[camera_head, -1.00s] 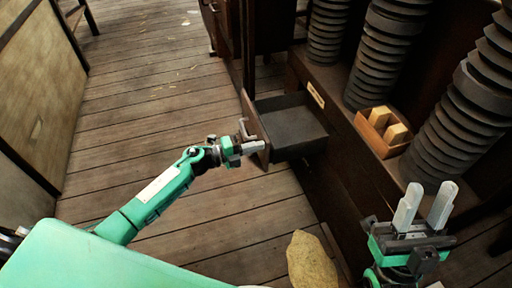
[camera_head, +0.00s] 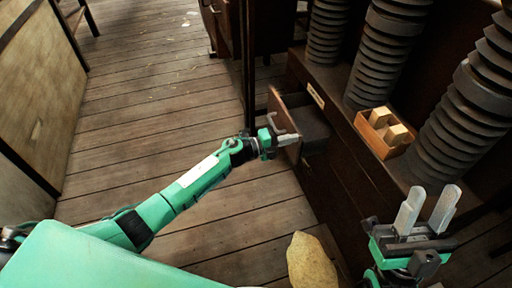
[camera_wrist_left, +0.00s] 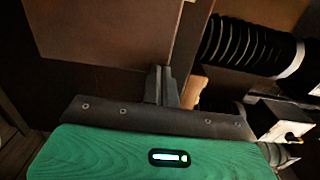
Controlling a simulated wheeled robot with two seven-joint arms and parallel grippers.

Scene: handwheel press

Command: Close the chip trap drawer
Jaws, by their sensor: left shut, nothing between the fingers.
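The chip trap drawer (camera_head: 314,124) is a dark, open-topped box sticking partly out of the press's wooden base. Its brown front panel (camera_head: 281,112) faces left. My left gripper (camera_head: 291,139) is shut and empty, with its tips at the near end of the front panel. In the left wrist view its closed fingers (camera_wrist_left: 161,84) point toward a broad brown surface, likely this panel. I cannot tell for sure whether they touch it. My right gripper (camera_head: 427,208) is open and empty, its fingers pointing up at the lower right, away from the drawer.
A small wooden box (camera_head: 385,134) with light wooden blocks sits on the base ledge. Several dark ribbed columns (camera_head: 388,50) stand behind. A tan, stone-like object (camera_head: 311,262) is at the bottom middle. The plank floor (camera_head: 150,110) left of the drawer is clear.

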